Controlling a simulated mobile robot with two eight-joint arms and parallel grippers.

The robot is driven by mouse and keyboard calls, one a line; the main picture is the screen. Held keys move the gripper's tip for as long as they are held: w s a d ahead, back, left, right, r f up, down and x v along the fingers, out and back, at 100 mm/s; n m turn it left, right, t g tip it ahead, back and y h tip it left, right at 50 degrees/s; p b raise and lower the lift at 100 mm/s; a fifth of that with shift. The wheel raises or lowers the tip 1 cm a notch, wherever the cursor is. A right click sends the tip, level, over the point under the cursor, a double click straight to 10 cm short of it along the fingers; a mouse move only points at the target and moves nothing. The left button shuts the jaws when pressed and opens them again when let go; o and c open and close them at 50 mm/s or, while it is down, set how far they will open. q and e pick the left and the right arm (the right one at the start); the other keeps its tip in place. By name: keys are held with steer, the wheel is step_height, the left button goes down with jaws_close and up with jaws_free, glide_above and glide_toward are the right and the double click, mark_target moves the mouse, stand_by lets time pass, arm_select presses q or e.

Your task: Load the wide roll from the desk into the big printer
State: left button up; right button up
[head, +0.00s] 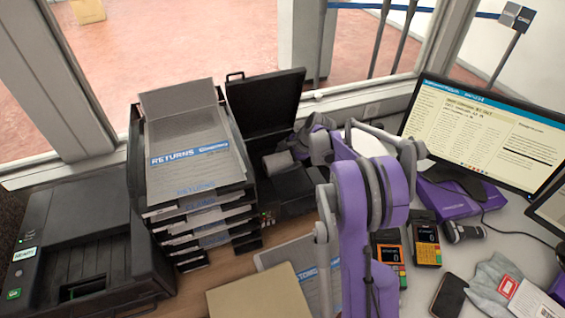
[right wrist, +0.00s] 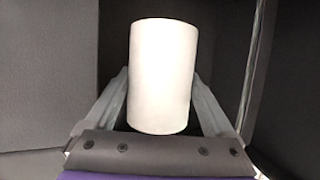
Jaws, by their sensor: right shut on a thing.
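The wide roll (right wrist: 163,75) is a plain white cylinder, standing upright in the right wrist view. My right gripper (right wrist: 162,90) is shut on it, one finger on each side; the fingertips are partly hidden by the roll. In the head view my right gripper (head: 299,143) is over the black printer with its lid raised (head: 262,108), at the back centre. Dark surfaces surround the roll in the wrist view. I cannot tell whether the roll touches the printer. My purple arm hides part of the counter in front. My left gripper is not in view.
A stack of black paper trays (head: 200,190) stands close left of the open printer. Another black printer (head: 95,250) is at far left. Card terminals (head: 425,240), a phone (head: 448,296) and a monitor (head: 485,130) are on the right. A tan envelope (head: 260,295) lies in front.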

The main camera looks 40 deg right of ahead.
steer(key=o, duration=1.4)
steer(key=shift+f, duration=0.1)
steer(key=shift+o, duration=0.2)
steer(key=v, duration=1.1)
